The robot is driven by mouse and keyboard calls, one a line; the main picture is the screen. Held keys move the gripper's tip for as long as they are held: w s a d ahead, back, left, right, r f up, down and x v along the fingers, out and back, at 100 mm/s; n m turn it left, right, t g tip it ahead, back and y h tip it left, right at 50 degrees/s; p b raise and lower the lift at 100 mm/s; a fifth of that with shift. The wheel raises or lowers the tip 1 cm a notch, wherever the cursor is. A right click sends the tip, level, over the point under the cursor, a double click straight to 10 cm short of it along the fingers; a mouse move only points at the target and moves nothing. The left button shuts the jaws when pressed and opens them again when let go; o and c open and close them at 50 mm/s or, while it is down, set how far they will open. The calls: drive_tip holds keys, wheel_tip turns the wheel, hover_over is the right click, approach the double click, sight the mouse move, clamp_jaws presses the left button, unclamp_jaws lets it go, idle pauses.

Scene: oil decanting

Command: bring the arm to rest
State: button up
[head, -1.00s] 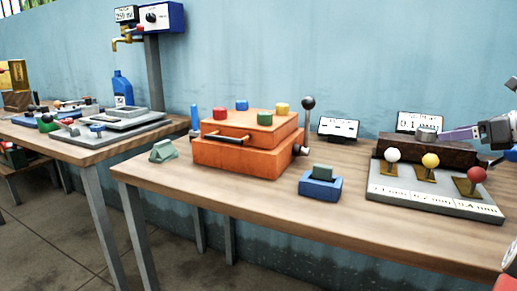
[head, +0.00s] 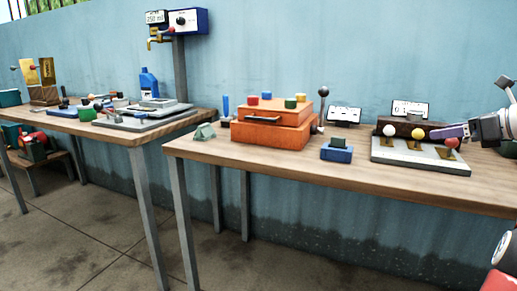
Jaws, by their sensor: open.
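My gripper (head: 440,132) is at the right of the head view, over the right-hand table (head: 330,171).
The grey plate (head: 400,157) also carries a white knob (head: 389,130) and a yellow knob (head: 418,133). An orange box (head: 265,134) and a blue block (head: 337,152) stand to the left. A blue bottle (head: 149,82) stands on the left table (head: 100,127). Floor (head: 90,225) before the tables is clear.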

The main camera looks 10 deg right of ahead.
drive_tip(key=s+a+f+n+g+h, duration=0.15)
drive_tip(key=a+f+n, duration=0.35)
drive_tip(key=a, duration=0.8)
drive_tip(key=a+f+n+g+h, duration=0.1)
drive_tip(key=a+f+n+g, duration=0.2)
drive_tip(key=a+n, duration=0.7)
drive_tip(key=s+a+f+n+g+h, duration=0.1)
drive_tip(key=s+a+f+n, duration=0.6)
drive_tip(key=s+f+n, duration=0.1)
drive_tip(key=s+a+f+n+g+h, duration=0.1)
drive_tip(key=s+a+f+n+h, duration=0.1)
drive_tip(key=s+a+f+n, duration=0.5)
drive_tip(key=s+f, duration=0.3)
drive_tip(key=s, duration=0.2)
drive_tip(key=shift+s+f+n, duration=0.15)
drive_tip(key=shift+s+n, duration=0.1)
drive_tip(key=shift+n, duration=0.15)
